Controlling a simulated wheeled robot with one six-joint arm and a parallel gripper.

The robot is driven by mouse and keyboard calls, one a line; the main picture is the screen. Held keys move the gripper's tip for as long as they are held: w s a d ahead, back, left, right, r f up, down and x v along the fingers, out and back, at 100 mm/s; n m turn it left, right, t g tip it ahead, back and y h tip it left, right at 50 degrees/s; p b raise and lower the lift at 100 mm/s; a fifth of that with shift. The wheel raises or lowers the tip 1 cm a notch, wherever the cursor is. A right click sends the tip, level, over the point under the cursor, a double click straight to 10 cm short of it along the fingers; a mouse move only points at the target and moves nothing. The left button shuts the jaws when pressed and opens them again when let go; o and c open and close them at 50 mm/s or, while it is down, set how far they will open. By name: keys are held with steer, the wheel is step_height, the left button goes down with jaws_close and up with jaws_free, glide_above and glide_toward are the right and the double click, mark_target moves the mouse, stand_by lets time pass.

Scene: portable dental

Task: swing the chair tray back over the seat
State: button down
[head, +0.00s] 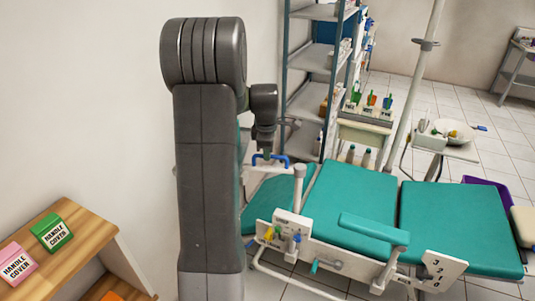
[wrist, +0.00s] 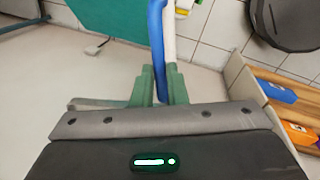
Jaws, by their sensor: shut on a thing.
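My gripper (head: 266,150) is left of the chair, low beside its left end. In the wrist view its two green fingers (wrist: 160,80) are shut on a blue handle (wrist: 156,35). The blue handle also shows in the head view (head: 286,160), just below my gripper. A thin white edge (wrist: 169,30) runs beside the handle; it seems to belong to the chair tray, most of which I cannot make out. The teal chair seat (head: 350,190) shows to the right of my gripper, with no tray visible over it. My arm hides part of the chair's left end.
A white post (head: 299,185) stands at the chair's near side, by a panel with coloured knobs (head: 280,236). A teal armrest (head: 374,229) lies along the near edge. A wooden shelf (head: 85,240) stands at the left. Metal shelving (head: 310,58) and an instrument stand (head: 364,132) stand behind.

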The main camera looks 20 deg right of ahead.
steer(key=shift+w+d+m+g+h+p, duration=0.7)
steer(key=shift+w+d+m+p, duration=1.15)
steer(key=shift+w+d+m, duration=2.7)
steer(key=s+d+m+g+p, duration=0.2)
steer(key=s+d+m, duration=0.3)
steer(key=d+m, duration=0.3)
steer(key=shift+s+d+m+y+p, duration=0.2)
steer(key=shift+m+y+p, duration=0.25)
steer(key=shift+m, duration=1.7)
steer(key=shift+s+r, duration=0.1)
steer(key=shift+s, duration=0.05)
steer(key=c, duration=1.5)
jaws_free()
steer(key=shift+s, duration=0.1)
steer(key=shift+o, duration=0.2)
